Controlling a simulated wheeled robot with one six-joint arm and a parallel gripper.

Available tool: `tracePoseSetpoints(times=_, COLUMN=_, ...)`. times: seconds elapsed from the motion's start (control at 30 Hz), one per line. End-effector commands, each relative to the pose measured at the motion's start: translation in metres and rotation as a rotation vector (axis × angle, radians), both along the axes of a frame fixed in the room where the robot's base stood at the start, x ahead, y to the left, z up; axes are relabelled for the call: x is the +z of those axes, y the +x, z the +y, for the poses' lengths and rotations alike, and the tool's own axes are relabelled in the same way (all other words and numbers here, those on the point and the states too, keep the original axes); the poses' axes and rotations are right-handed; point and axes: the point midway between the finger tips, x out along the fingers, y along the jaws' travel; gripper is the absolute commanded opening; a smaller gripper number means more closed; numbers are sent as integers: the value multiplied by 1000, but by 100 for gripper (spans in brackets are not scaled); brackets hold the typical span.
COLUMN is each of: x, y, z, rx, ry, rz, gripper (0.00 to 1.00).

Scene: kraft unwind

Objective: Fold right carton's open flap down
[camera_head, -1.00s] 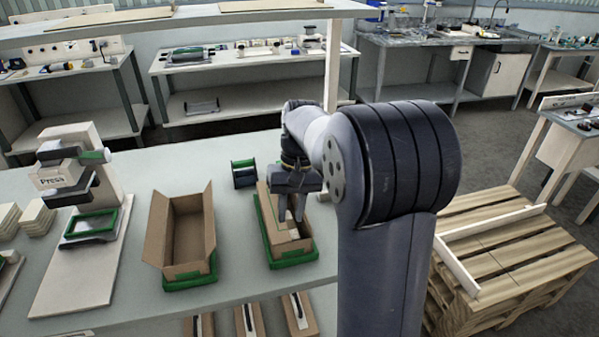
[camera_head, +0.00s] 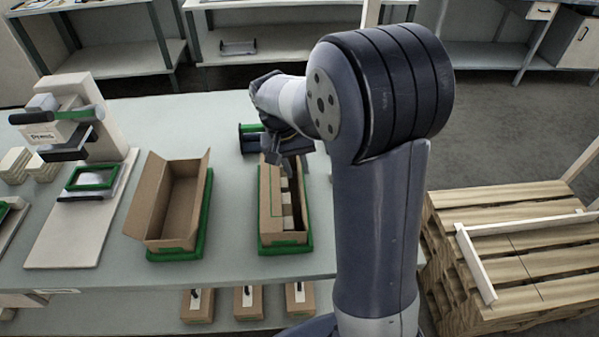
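The right carton (camera_head: 270,215) is a long brown box in a green tray (camera_head: 284,249) on the workbench. A panel covers its left part, and a dark open strip with light pieces inside runs along its right side. I cannot tell clearly which flap stands up. My gripper (camera_head: 287,158) points down at the carton's far end, seemingly close to or touching it; contact cannot be told. Its fingers are small and dark, and their gap is unclear. My arm hides the area to the right of the gripper.
Another open, empty carton (camera_head: 170,205) stands to the left in a green tray (camera_head: 176,255). A press (camera_head: 75,150) stands farther left. A green-and-black spool (camera_head: 250,138) sits behind the right carton. Small boxes (camera_head: 248,302) are below the bench front. A wooden pallet (camera_head: 520,245) is at right.

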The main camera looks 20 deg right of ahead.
Motion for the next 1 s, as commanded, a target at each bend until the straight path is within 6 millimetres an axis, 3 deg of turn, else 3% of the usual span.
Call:
tracePoseSetpoints(times=0.2, x=-26, y=-1, z=-6, rx=-1, ry=1, rz=3, gripper=25)
tracePoseSetpoints(times=0.57, x=-33, y=-1, z=-7, rx=0, ry=1, rz=0, gripper=25)
tracePoseSetpoints(times=0.9, x=-32, y=-1, z=-7, rx=0, ry=1, rz=0, gripper=0)
tracePoseSetpoints(times=1.0, x=-32, y=-1, z=-7, rx=0, ry=1, rz=0, gripper=0)
